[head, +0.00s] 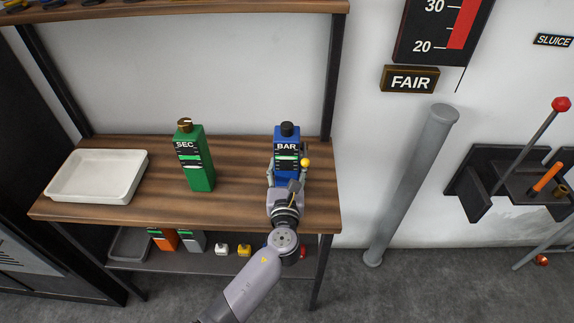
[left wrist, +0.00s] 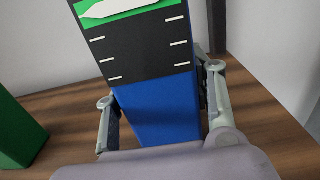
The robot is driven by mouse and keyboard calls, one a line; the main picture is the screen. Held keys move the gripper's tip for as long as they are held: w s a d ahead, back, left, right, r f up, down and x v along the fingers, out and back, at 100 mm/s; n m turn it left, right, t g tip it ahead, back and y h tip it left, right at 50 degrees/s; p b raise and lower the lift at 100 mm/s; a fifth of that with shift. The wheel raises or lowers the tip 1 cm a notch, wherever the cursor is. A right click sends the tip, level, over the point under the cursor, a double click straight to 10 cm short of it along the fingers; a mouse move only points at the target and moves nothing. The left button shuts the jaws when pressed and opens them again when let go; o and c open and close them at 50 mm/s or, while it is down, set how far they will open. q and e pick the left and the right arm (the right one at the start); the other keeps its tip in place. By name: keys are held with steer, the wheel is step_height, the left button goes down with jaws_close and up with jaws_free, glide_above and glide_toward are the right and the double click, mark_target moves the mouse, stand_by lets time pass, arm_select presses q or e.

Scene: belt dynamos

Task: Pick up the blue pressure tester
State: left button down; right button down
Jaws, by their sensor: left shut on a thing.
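The blue pressure tester (head: 288,130), labelled BAR with a black knob on top, stands upright on the wooden shelf near its right end. My left gripper (head: 287,172) is at its front, shut on it with a finger on each side. In the left wrist view the tester's blue body and dark scale (left wrist: 155,105) are between the two fingers of my left gripper (left wrist: 160,92). The tester's lower front is partly hidden by my gripper. A small yellow ball (head: 306,162) shows at its right side. My right gripper is not in view.
A green device (head: 199,172) labelled SEC stands to the left, also showing in the left wrist view (left wrist: 18,135). A white tray (head: 97,178) is farther left. Lower-shelf items sit below. A dark shelf post (head: 331,85) is close on the right. Bare wood lies between the devices.

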arm_select(q)
step_height(320, 180, up, 20)
steer(key=p, duration=0.5)
glide_above(287, 140)
steer(key=w, duration=0.3)
steer(key=shift+s+r, duration=0.1)
steer(key=shift+r, duration=0.05)
steer(key=shift+f+b, duration=2.85)
steer(key=shift+f, duration=2.6)
steer(key=shift+f+b, duration=2.5)
steer(key=shift+f, duration=1.5)
steer(key=shift+f, duration=0.55)
steer(key=shift+f, duration=0.1)
